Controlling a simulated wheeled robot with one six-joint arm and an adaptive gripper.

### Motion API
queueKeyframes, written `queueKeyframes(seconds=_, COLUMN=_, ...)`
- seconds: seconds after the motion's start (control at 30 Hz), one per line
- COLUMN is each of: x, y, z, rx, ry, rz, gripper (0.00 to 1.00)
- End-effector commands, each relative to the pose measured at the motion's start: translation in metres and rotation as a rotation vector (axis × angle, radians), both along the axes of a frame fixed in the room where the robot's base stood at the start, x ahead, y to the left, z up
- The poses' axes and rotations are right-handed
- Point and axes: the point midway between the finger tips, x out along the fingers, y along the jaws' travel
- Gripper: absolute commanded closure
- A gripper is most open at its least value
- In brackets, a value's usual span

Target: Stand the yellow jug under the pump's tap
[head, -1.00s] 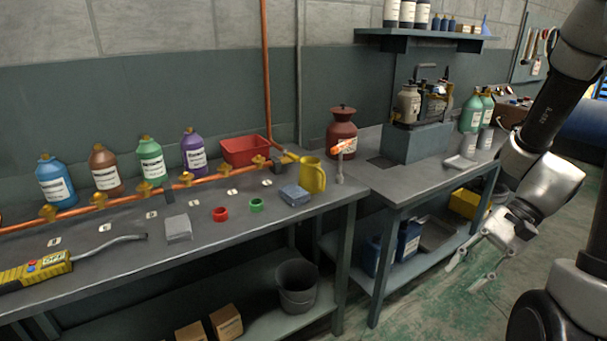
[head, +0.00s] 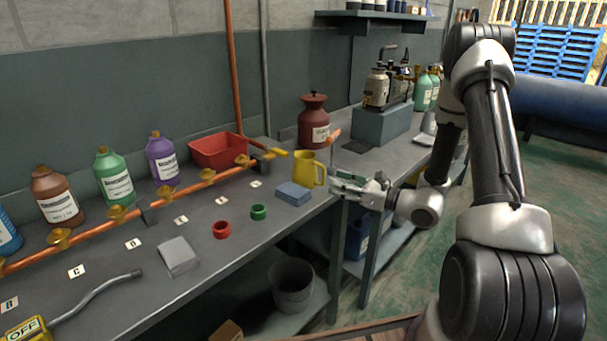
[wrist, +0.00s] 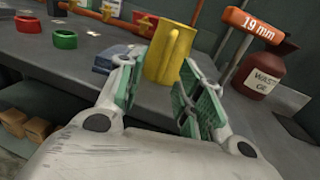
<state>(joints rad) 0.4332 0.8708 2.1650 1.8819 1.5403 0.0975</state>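The yellow jug (head: 308,170) stands upright near the front right corner of the left bench, its handle on the right side. In the wrist view the jug (wrist: 168,55) shows beyond and between my finger pads, with the handle facing me. My gripper (head: 338,181) is open and empty, just right of the jug, with the green pads (wrist: 160,95) spread wide. The pump (head: 388,85) sits on a grey block (head: 380,135) on the right bench. I cannot make out its tap at this size.
A blue-grey block (head: 293,194) is beside the jug. An orange-handled tool marked 19 mm (wrist: 250,25) stands close to the right. A dark red waste can (head: 313,122) stands behind. An orange pipe with valves (head: 190,183) runs along the bench. Red and green rings (head: 259,211) lie left.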

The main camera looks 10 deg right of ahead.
Motion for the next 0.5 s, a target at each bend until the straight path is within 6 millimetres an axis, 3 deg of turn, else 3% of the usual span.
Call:
queueKeyframes(seconds=0.3, x=0.035, y=0.032, z=0.001, rx=-0.003, ry=-0.002, rz=0.005, gripper=0.64)
queueKeyframes(seconds=0.5, x=0.045, y=0.043, z=0.001, rx=-0.001, ry=0.001, rz=0.003, gripper=0.64)
